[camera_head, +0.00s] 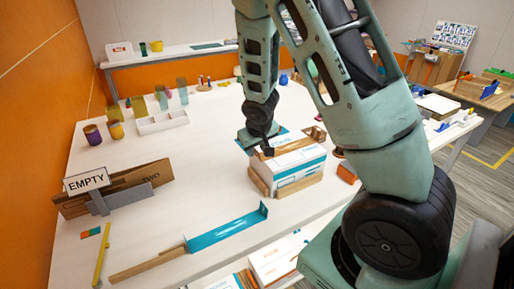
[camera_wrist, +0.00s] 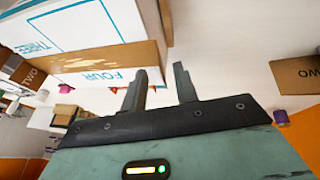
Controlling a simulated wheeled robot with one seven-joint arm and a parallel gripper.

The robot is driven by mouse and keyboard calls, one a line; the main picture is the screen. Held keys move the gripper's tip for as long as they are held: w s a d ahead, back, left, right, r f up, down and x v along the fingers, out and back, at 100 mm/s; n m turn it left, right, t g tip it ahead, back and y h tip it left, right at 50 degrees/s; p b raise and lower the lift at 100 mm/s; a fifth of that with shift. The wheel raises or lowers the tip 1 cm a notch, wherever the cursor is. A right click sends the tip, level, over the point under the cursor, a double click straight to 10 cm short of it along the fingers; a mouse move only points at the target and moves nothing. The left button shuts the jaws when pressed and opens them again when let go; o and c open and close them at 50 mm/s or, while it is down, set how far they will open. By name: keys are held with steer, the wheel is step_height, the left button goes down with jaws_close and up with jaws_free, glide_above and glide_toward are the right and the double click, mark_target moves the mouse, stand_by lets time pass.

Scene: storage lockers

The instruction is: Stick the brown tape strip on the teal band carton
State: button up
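A white carton with teal lines (camera_head: 300,165) stands near the table's middle right in the head view. Brown material runs along its top and its lower edge; I cannot tell whether any of it is the tape strip. In the wrist view, a white carton marked THREE (camera_wrist: 85,28) is upside down at upper left, with a brown band along it and a white face marked FOUR beside it. A flat brown strip (camera_head: 147,265) lies at the table's front left. My gripper (camera_wrist: 160,92) is open, with nothing visible between its fingers. In the head view it is beside the carton's upper left, its fingertips unclear.
A teal angled holder (camera_head: 228,232) lies beside the brown strip. An EMPTY sign (camera_head: 87,180) stands by flat brown cardboard (camera_head: 140,177) at left. Cups and a white tray (camera_head: 163,122) stand farther back. The table between sign and carton is mostly clear.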

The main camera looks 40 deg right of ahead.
steer(key=shift+r, duration=0.1)
steer(key=v, duration=1.7)
steer(key=shift+b, duration=0.3)
steer(key=shift+r, duration=0.1)
steer(key=s+a+f+n+g+y, duration=0.1)
steer(key=s+a+n, duration=0.15)
steer(key=a, duration=0.65)
steer(key=s+a+f+n+y, duration=0.15)
steer(key=s+a, duration=0.25)
steer(key=a, duration=0.4)
steer(key=s+a+f+n+g+y, duration=0.1)
steer(key=s+a+n+g, duration=0.2)
steer(key=s+a+n, duration=0.3)
steer(key=s+a, duration=0.5)
steer(key=s, duration=0.2)
steer(key=shift+s+f, duration=0.2)
steer(key=shift+f, duration=0.15)
